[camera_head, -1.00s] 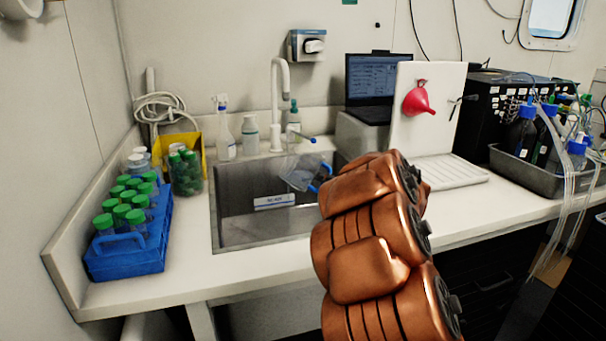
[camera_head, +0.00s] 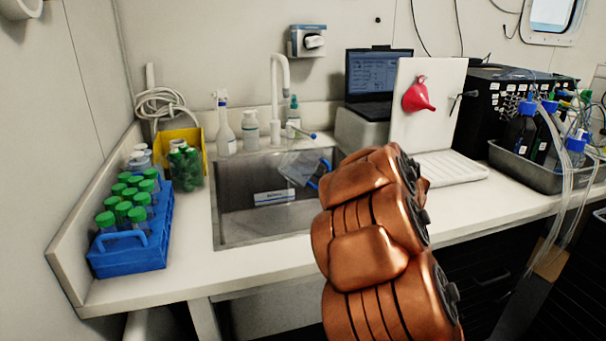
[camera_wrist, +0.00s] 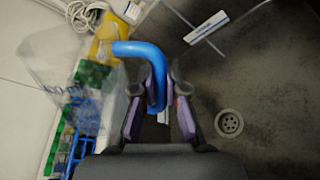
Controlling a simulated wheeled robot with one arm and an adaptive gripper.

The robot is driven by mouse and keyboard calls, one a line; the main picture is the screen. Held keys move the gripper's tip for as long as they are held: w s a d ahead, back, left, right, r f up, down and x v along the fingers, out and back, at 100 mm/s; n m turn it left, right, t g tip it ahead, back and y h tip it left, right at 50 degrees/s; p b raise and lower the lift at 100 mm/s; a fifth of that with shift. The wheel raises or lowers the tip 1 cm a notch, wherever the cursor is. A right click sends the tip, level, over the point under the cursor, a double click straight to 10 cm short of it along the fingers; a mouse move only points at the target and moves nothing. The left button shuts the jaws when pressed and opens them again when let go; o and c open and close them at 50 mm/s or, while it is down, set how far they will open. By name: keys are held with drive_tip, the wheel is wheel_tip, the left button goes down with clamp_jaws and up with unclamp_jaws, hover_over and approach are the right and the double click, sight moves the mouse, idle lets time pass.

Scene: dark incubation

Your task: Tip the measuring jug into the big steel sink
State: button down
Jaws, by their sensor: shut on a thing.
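The clear measuring jug (camera_head: 298,168) with a blue handle is tilted over the right part of the big steel sink (camera_head: 236,226) in the head view. In the wrist view the jug (camera_wrist: 60,62) is see-through and blurred at the left, with its blue handle (camera_wrist: 154,68) reaching between the fingers. My gripper (camera_wrist: 159,108) is shut on that handle. The bare sink floor (camera_wrist: 265,75) and the drain (camera_wrist: 229,123) lie beyond it. In the head view my copper-coloured arm hides the gripper. I cannot make out any liquid in the jug.
A white tap (camera_head: 279,95) rises behind the sink, beside a spray bottle (camera_head: 224,128). A blue rack (camera_head: 130,257) of green-capped bottles stands left of the sink. A white label strip (camera_head: 274,198) shows in the sink.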

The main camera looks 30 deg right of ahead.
drive_tip(key=shift+s+a+r+m+g+y+p, duration=0.15)
drive_tip(key=shift+a+r+m+y+p, duration=0.4)
drive_tip(key=shift+p, duration=0.95)
drive_tip(key=shift+a+f+m+g+h+p, duration=0.1)
drive_tip(key=shift+a+f+m+g+p, duration=0.1)
drive_tip(key=shift+m+p, duration=0.95)
drive_tip(key=shift+a+r+p, duration=0.2)
drive_tip(key=shift+r+p, duration=0.1)
drive_tip(key=shift+p, duration=1.35)
drive_tip(key=shift+s+a+m+y+p, duration=0.1)
drive_tip(key=shift+m+y+p, duration=0.2)
drive_tip(key=shift+m+y, duration=0.1)
drive_tip(key=shift+a+r+p, duration=0.1)
drive_tip(key=shift+r+p, duration=0.05)
drive_tip(key=shift+p, duration=0.5)
drive_tip(key=shift+a+r+m+y+p, duration=0.1)
drive_tip(key=shift+a+m+y+p, duration=0.2)
drive_tip(key=shift+m+p, duration=0.55)
drive_tip(key=shift+s+r+p, duration=0.1)
drive_tip(key=shift+r+p, duration=0.25)
drive_tip(key=shift+p, duration=0.75)
drive_tip(key=shift+a+m+y+p, duration=0.1)
drive_tip(key=shift+m+y+p, duration=0.15)
drive_tip(key=shift+m+p, duration=0.4)
drive_tip(key=shift+f+b, duration=0.1)
drive_tip(key=shift+b, duration=0.25)
